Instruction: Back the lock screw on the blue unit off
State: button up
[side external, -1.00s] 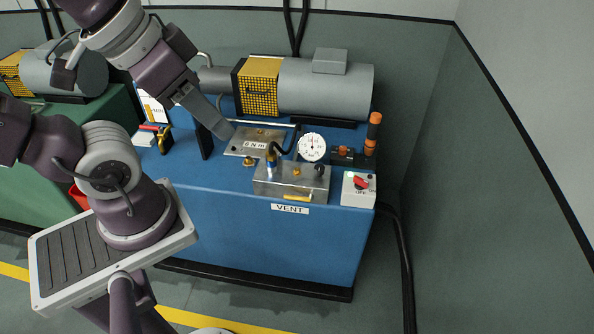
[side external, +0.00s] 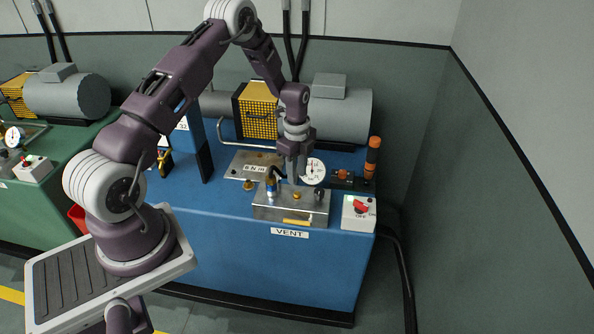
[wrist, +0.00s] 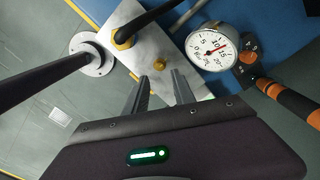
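The blue unit (side external: 330,265) has a metal block with a VENT label at its front. A brass screw (side external: 297,195) sits upright on top of the block (side external: 265,208); I take it as the lock screw. In the wrist view the brass screw (wrist: 160,59) appears just beyond my fingertips. My gripper (side external: 294,180) points down above the block. In the wrist view its fingers (wrist: 161,77) are apart with nothing between them. I cannot tell exactly how high they are above the screw.
A black hose with a brass fitting (wrist: 122,38) stands beside the screw on the block. A white dial gauge (side external: 314,170) is close behind the gripper. A switch box with a red knob (side external: 359,207) and an orange-handled valve (side external: 372,158) are to the right.

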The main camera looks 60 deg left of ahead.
aim_at(297, 193)
jog(key=shift+f, duration=3.4)
jog(key=shift+c, duration=0.4)
grip_shut()
